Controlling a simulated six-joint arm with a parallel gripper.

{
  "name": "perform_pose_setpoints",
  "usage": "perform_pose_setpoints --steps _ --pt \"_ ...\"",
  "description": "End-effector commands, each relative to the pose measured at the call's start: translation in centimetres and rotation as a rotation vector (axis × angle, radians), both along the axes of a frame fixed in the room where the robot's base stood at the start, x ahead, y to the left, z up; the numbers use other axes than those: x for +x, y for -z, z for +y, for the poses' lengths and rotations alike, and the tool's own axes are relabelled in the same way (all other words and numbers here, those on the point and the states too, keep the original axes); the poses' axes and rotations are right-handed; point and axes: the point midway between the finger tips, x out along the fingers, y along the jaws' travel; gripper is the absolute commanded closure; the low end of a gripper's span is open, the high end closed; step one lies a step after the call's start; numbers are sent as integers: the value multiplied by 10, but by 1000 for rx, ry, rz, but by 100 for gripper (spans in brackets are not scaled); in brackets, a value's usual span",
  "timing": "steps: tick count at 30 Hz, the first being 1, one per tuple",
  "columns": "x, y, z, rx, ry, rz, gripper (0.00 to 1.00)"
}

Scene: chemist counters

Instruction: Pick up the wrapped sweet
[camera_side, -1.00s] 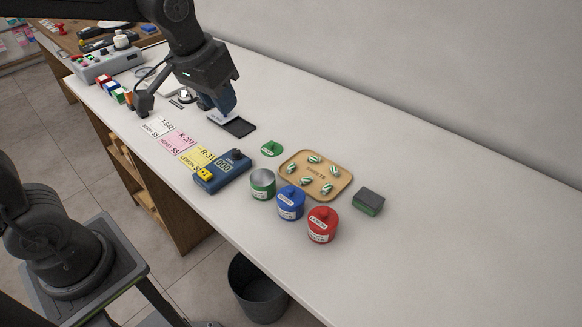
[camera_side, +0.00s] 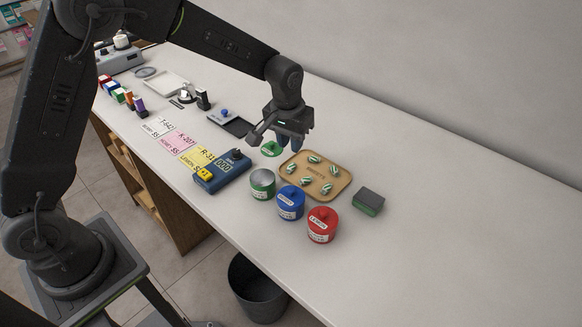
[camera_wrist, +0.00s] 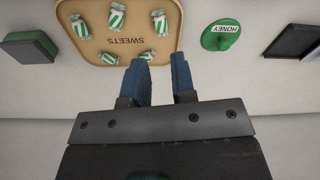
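Several wrapped sweets with green and white stripes lie apart on the tan tray marked SWEETS (camera_side: 342,188); one sweet (camera_side: 314,158) is at the tray's back edge. In the wrist view, a sweet (camera_wrist: 148,56) lies just beyond my left fingertip, and another sweet (camera_wrist: 160,22) is farther along the tray. My gripper (camera_side: 291,143) is above the counter at the tray's upper left corner. Its blue fingers (camera_wrist: 159,72) are apart in the wrist view, with nothing between them. The gripper hides a little of the tray's corner in the side view.
A green lid marked HONEY (camera_side: 271,149) lies left of the tray. An open green tin (camera_side: 262,184), a blue tin (camera_side: 290,203) and a red tin (camera_side: 322,225) stand along the front. A dark green block (camera_side: 368,201) is right. The counter beyond is clear.

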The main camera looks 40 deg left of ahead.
Motion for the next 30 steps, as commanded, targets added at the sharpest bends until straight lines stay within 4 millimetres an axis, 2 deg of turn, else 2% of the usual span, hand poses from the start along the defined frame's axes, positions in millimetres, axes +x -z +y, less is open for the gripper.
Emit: perform_pose_setpoints --steps 3,10,18,27,30 --pt "2 15 1 0 0 1 76" --pt "1 32 1 1 0 2 76" --pt "2 68 2 -1 -1 1 76" --pt "3 74 2 -1 0 -1 76" --pt "3 73 2 -1 0 -1 84"
